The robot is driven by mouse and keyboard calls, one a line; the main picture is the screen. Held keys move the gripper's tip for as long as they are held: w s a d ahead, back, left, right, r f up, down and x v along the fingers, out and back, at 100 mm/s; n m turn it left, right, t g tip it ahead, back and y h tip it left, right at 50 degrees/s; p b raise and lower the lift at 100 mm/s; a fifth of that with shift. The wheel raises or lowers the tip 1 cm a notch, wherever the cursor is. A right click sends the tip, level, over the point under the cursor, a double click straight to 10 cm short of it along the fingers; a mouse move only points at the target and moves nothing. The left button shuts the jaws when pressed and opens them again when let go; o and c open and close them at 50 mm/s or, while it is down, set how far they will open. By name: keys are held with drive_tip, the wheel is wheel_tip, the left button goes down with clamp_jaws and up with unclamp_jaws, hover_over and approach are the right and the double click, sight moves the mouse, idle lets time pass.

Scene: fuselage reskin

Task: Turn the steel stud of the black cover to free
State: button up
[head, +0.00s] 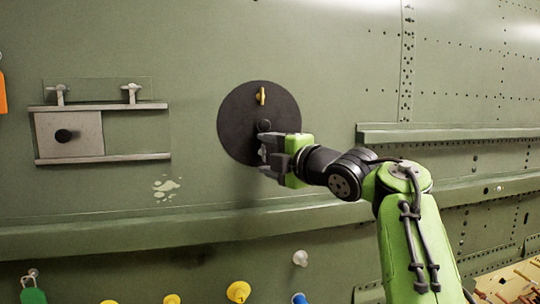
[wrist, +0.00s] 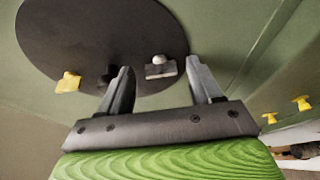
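The round black cover (head: 237,112) lies against the green skin panel, and its lower part fills the upper left of the wrist view (wrist: 75,35). The steel stud (wrist: 160,68) shows in the wrist view near the cover's edge, as a pale block with a rounded top. My gripper (wrist: 159,70) is open, with one finger to each side of the stud and gaps visible. Contact is not seen. In the head view my gripper (head: 267,155) covers the cover's lower edge and hides the stud. A yellow stud (head: 262,96) and a black knob (head: 264,126) are also on the cover.
A grey rail frame with a sliding plate (head: 85,133) is mounted to the left. A green ledge (head: 120,232) runs below the cover. Yellow fasteners (head: 238,291) and a white knob (head: 300,258) stand lower down. An orange tag (head: 2,92) hangs far left.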

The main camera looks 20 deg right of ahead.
drive_tip(key=b+v, duration=0.2)
drive_tip(key=v, duration=1.3)
drive_tip(key=shift+s, duration=0.4)
drive_tip(key=shift+d, duration=0.1)
drive_tip(key=s+a+f+m+g+h, duration=0.2)
drive_tip(key=s+a+f+m, duration=0.15)
drive_tip(key=f+m, duration=0.5)
drive_tip(key=s+a+f+m+g+h, duration=0.3)
drive_tip(key=a+f+m, duration=0.1)
drive_tip(key=f+m, duration=0.5)
drive_tip(key=s+f+m+g+h, duration=0.1)
drive_tip(key=s+f+m+g, duration=0.1)
drive_tip(key=s+f, duration=0.5)
drive_tip(key=s+f+m+g, duration=0.3)
drive_tip(key=s+f, duration=0.4)
drive_tip(key=f, duration=0.5)
drive_tip(key=shift+s+d+f+g+h, duration=0.2)
drive_tip(key=shift+d+f+g+h, duration=0.1)
drive_tip(key=shift+d+g+h, duration=0.15)
